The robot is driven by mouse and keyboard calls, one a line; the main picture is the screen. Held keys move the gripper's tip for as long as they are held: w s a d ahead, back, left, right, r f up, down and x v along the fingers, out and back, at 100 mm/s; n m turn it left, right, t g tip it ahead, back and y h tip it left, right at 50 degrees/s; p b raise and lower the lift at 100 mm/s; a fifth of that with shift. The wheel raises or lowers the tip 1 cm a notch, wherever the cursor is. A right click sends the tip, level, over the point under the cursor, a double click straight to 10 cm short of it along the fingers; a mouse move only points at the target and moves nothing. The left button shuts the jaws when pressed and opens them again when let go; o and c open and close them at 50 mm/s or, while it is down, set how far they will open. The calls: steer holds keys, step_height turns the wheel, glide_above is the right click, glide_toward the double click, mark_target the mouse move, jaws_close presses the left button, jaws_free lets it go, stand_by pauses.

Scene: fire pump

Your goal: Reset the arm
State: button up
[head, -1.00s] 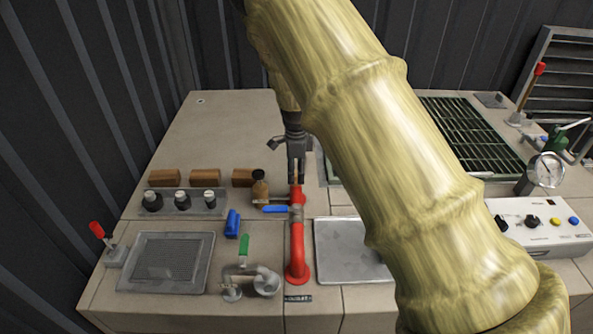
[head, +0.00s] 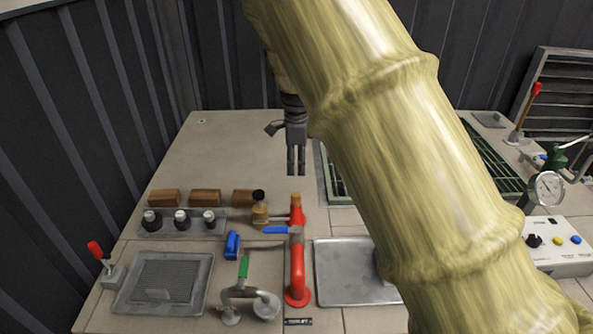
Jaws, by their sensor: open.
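My gripper (head: 296,172) points straight down at the end of my arm, above the back part of the bench and just behind the top of the red pipe (head: 297,268). It is open, with a narrow gap between its fingers, and nothing is between them. It is apart from the pipe. My thick, yellowish arm crosses the picture from upper middle to lower right and hides part of the bench.
Wooden blocks (head: 205,197) and black knobs (head: 181,219) lie left. A gauge (head: 547,188) stands right. The bench's back left is clear.

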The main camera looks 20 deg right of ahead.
steer(key=shift+r, duration=0.25)
